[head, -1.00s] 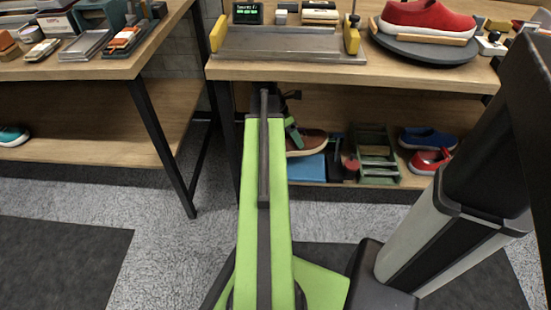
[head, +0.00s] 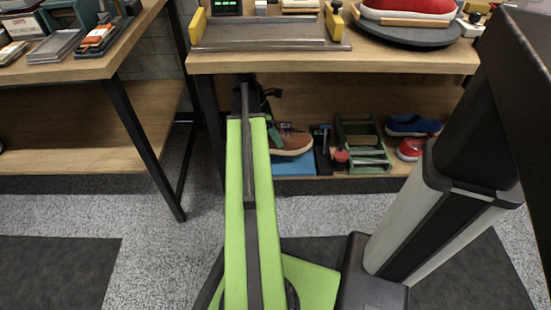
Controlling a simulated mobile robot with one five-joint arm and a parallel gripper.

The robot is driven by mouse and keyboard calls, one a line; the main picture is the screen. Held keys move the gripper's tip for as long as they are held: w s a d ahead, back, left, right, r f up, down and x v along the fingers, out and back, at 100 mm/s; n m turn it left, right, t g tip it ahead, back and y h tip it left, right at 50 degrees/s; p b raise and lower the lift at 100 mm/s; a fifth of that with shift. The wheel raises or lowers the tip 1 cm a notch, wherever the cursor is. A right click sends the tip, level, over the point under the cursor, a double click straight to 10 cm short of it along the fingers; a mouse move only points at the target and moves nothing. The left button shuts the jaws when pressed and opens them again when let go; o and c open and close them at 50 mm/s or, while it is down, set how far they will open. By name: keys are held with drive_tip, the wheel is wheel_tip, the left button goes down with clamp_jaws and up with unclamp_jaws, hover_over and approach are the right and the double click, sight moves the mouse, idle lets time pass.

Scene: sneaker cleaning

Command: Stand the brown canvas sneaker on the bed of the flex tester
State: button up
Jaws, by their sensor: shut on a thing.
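The brown canvas sneaker (head: 290,141), with a pale sole, is at the lower shelf, above or on a blue flat item (head: 294,163). My gripper (head: 270,128) is at the sneaker's left end, shut on it; the fingertips are partly hidden behind my green arm. I cannot tell whether the sole touches the blue item. The flex tester stands on the tabletop above, with a bare grey metal bed (head: 265,33) between yellow end pieces and a lit green display behind.
The tabletop edge (head: 330,63) overhangs the shelf. Right of the sneaker are a dark tool, a green crate (head: 362,145), a blue shoe (head: 413,125) and a red shoe (head: 410,149). A red shoe on a round dark stand (head: 410,34) is right of the tester.

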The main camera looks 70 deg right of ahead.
wheel_tip(320, 180, down, 8)
drive_tip(key=b, duration=0.7)
drive_tip(key=shift+f, duration=0.25)
drive_tip(key=shift+r, duration=0.25)
drive_tip(key=o, duration=1.8)
drive_tip(key=shift+f, duration=0.15)
drive_tip(key=shift+r+p, duration=0.5)
drive_tip(key=shift+p, duration=0.1)
drive_tip(key=p+v, duration=0.6)
drive_tip(key=v, duration=0.1)
drive_tip(key=shift+w, duration=0.1)
drive_tip(key=shift+f, duration=0.1)
